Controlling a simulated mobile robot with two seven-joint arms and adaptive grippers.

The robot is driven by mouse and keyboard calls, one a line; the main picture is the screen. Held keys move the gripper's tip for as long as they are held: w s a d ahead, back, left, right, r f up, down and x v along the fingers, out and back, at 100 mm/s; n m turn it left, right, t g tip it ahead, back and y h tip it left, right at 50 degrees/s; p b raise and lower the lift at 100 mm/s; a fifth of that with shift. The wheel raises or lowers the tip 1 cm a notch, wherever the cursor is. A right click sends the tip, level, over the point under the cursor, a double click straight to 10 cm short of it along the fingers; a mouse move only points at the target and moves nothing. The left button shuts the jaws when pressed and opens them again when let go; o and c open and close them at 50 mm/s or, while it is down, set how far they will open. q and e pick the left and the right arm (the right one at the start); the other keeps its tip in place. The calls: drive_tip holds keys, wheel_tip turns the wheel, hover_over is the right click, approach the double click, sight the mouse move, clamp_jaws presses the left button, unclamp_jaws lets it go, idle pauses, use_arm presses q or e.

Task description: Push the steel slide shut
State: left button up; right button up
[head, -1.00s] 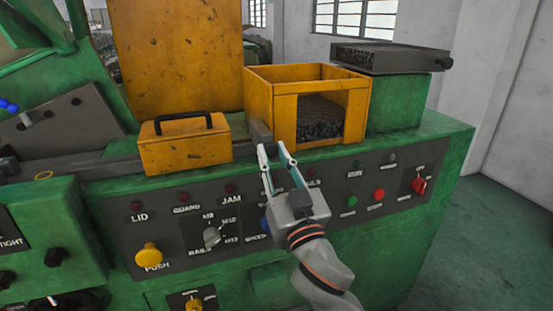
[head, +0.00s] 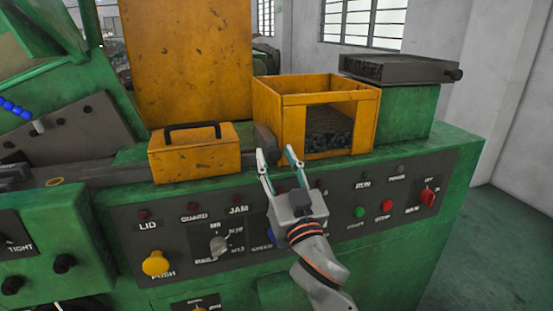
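My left gripper is not in view.
A yellow lidded box (head: 194,156) with a black handle stands left of the bin. A grey tray (head: 395,69) with a dark knob sits on a green block at right. The control panel (head: 330,216) with buttons and switches lies below my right gripper.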

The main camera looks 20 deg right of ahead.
drive_tip(key=v, duration=0.7)
drive_tip(key=shift+s, duration=0.2)
drive_tip(key=s+f+n+g+y, duration=0.1)
drive_tip(key=s+f+g, duration=0.15)
drive_tip(key=f, duration=1.15)
drive_tip(key=s+f+n+g, duration=0.2)
drive_tip(key=f+g, duration=0.2)
drive_tip(key=f, duration=1)
drive_tip(key=s+d+f+g, duration=0.1)
drive_tip(key=s+f+g, duration=0.1)
drive_tip(key=s+f, duration=0.5)
drive_tip(key=s+d+f+n+g+y, duration=0.1)
drive_tip(key=s+d+f+g, duration=0.1)
drive_tip(key=s+f, duration=0.5)
wheel_tip(320, 180, down, 6)
drive_tip(key=shift+s+d+r+g, duration=0.2)
drive_tip(key=shift+s+g, duration=0.15)
drive_tip(key=shift+g, duration=0.3)
